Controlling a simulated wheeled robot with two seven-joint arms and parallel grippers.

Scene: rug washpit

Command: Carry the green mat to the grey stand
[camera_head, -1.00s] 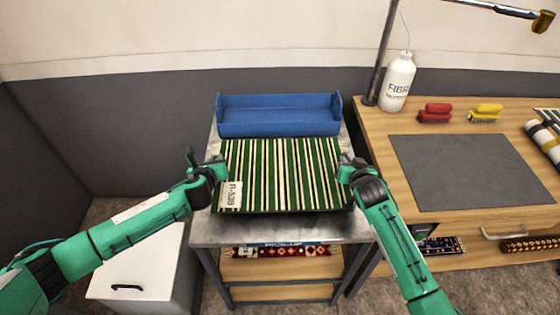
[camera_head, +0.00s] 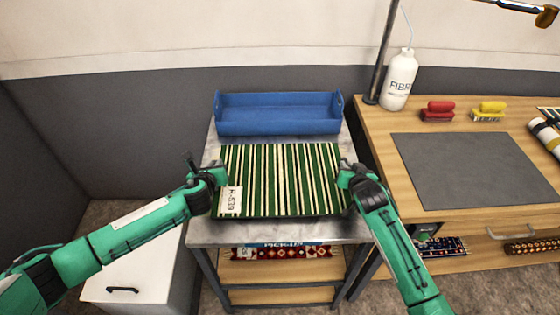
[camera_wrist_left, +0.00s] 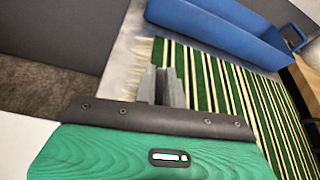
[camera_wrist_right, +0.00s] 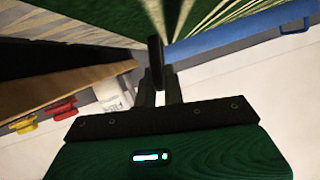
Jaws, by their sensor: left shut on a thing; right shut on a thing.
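The green mat (camera_head: 280,180) has cream stripes and a white tag marked R-539 at its near left corner. It is spread flat over the grey metal-topped stand (camera_head: 280,231), in front of a blue tray. I cannot tell whether it touches the top. My left gripper (camera_head: 219,174) is shut on the mat's left edge; in the left wrist view its fingers (camera_wrist_left: 160,85) are at the fringed edge. My right gripper (camera_head: 347,175) is shut on the mat's right edge. In the right wrist view the mat (camera_wrist_right: 85,18) shows at the top, by the fingers.
The blue tray (camera_head: 279,121) stands at the back of the stand, close behind the mat. A wooden bench (camera_head: 380,150) on the right holds a grey pad, a white bottle (camera_head: 399,80) and brushes. A white cabinet (camera_head: 135,275) is at the lower left. A rolled patterned rug (camera_head: 283,253) lies on the lower shelf.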

